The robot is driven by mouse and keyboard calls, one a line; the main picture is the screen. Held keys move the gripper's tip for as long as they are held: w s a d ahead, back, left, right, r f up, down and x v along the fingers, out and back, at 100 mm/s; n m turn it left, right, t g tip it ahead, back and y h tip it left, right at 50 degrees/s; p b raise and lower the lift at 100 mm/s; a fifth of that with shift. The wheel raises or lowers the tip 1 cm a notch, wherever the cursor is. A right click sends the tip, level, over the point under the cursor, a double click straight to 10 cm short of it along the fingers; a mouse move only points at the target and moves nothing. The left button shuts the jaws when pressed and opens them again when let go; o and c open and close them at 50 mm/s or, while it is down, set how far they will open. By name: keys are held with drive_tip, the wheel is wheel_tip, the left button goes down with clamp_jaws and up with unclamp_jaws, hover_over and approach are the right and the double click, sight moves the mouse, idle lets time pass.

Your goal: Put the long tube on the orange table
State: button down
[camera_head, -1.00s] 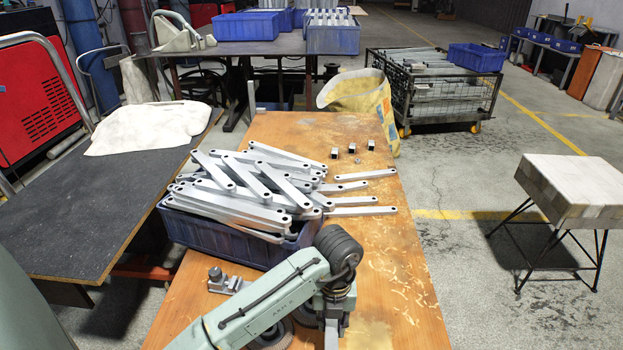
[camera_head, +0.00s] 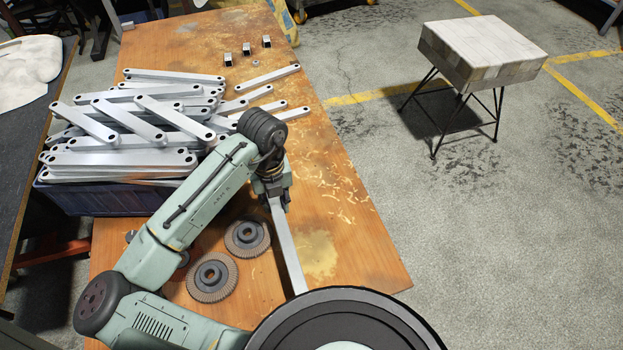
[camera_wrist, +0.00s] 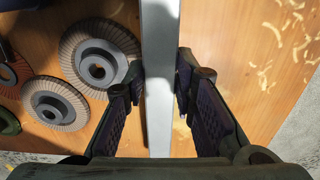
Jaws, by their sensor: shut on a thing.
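My gripper (camera_head: 275,195) is shut on a long grey metal tube (camera_head: 287,245). In the wrist view the tube (camera_wrist: 158,80) runs up the middle between both fingers (camera_wrist: 160,88). In the head view it slants down toward the lower edge, where a dark round part hides its near end. The orange-brown wooden table (camera_head: 345,240) lies beneath the tube. I cannot tell whether the tube touches the tabletop or hangs just above it.
A blue crate (camera_head: 100,199) heaped with flat grey bars stands on the table's left. Loose bars and several small square pieces lie behind it. Two grinding discs (camera_head: 210,278) (camera_head: 247,237) lie left of the tube. The table's right side is clear except for shavings.

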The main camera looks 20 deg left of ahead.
drive_tip(key=w+d, duration=0.2)
drive_tip(key=d, duration=0.1)
drive_tip(key=w+d+p, duration=0.1)
drive_tip(key=w+d, duration=0.2)
drive_tip(key=w+d+f+p, duration=0.1)
drive_tip(key=w+d, duration=0.2)
drive_tip(key=shift+w, duration=0.1)
drive_tip(key=shift+f+p, duration=0.3)
drive_tip(key=shift+f, duration=1.5)
drive_tip(key=shift+f, duration=0.2)
drive_tip(key=c, duration=1.3)
unclamp_jaws()
wheel_tip(320, 180, up, 12)
drive_tip(key=shift+r+b, duration=0.2)
drive_tip(key=shift+b, duration=0.2)
